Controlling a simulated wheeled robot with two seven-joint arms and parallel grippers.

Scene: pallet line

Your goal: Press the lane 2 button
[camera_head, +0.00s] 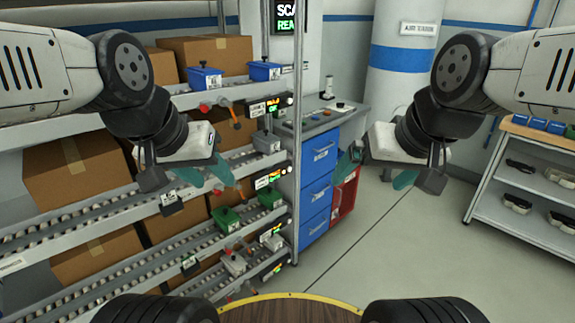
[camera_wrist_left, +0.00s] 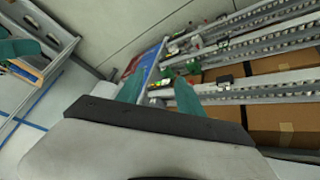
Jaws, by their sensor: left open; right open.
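The roller rack (camera_head: 110,212) fills the left of the head view. Small lit displays sit at the right end of its lanes: an upper one (camera_head: 275,108), a middle one (camera_head: 267,180) and a lower one (camera_head: 271,231). Small button-like spots sit beside them; I cannot read which belongs to lane 2. My left gripper (camera_head: 206,174), with teal fingers, is open and empty in front of the rack, left of the displays. Its fingers also show in the left wrist view (camera_wrist_left: 158,93), apart. My right gripper (camera_head: 377,170) is open and empty over the floor, right of the blue drawers.
Brown cartons (camera_head: 80,165), blue bins (camera_head: 205,78) and green bins (camera_head: 226,218) sit on the rack. A blue drawer cabinet (camera_head: 319,155) stands beyond its end post. A shelf (camera_head: 520,215) with several dark items stands at right. The floor between is clear.

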